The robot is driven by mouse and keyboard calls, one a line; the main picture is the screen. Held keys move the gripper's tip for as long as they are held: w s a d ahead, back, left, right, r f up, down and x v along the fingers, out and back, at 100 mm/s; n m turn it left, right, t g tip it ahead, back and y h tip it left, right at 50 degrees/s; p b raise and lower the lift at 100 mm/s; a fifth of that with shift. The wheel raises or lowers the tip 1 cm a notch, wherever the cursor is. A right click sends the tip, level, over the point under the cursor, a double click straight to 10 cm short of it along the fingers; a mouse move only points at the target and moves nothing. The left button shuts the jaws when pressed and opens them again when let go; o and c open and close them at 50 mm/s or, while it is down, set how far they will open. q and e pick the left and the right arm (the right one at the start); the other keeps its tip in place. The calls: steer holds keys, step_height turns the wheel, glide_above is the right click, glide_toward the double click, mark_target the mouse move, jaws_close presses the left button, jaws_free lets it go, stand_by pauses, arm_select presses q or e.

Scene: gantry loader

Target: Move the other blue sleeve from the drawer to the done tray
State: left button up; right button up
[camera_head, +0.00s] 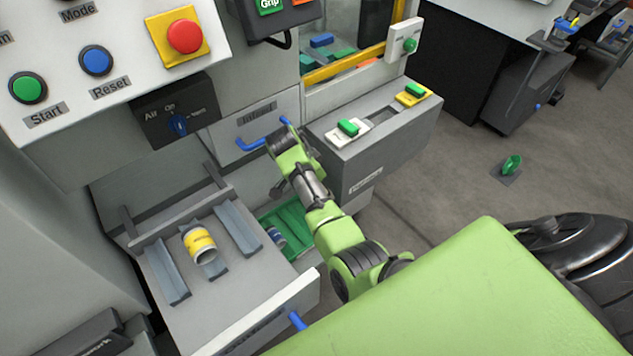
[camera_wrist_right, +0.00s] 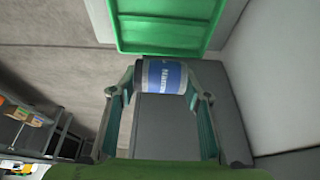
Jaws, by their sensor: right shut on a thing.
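My right gripper (camera_wrist_right: 160,80) is shut on a blue sleeve (camera_wrist_right: 166,76) with a blue-and-white label, lying crosswise between its fingers. A green tray (camera_wrist_right: 165,28) lies beyond the sleeve in the wrist view; its visible part looks empty. In the head view this tray (camera_head: 296,236) is on the floor level beside the drawer, partly behind my right arm. A blue sleeve (camera_head: 275,235) shows at its left edge; I cannot tell if it is the held one. The open drawer (camera_head: 225,305) holds a yellow sleeve (camera_head: 198,244) between grey rails. My left gripper is not in view.
The machine panel with a red stop button (camera_head: 185,36) stands above the drawer. A blue handle (camera_head: 262,136) is close behind my right arm. A grey box with green switches (camera_head: 375,135) stands to the right.

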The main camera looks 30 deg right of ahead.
steer(key=shift+w+f+b, duration=0.1)
steer(key=shift+f+b, duration=0.35)
steer(key=shift+f, duration=0.15)
steer(key=shift+f+b, duration=1.55)
steer(key=shift+b, duration=0.15)
steer(key=shift+f+b, duration=0.5)
steer(key=shift+f, duration=0.1)
steer(key=shift+f+b, duration=0.45)
steer(key=shift+f, duration=0.5)
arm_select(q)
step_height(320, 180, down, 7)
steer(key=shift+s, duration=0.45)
arm_select(e)
steer(key=shift+f, duration=0.6)
steer(key=o, duration=1.4)
steer(key=shift+c, duration=0.2)
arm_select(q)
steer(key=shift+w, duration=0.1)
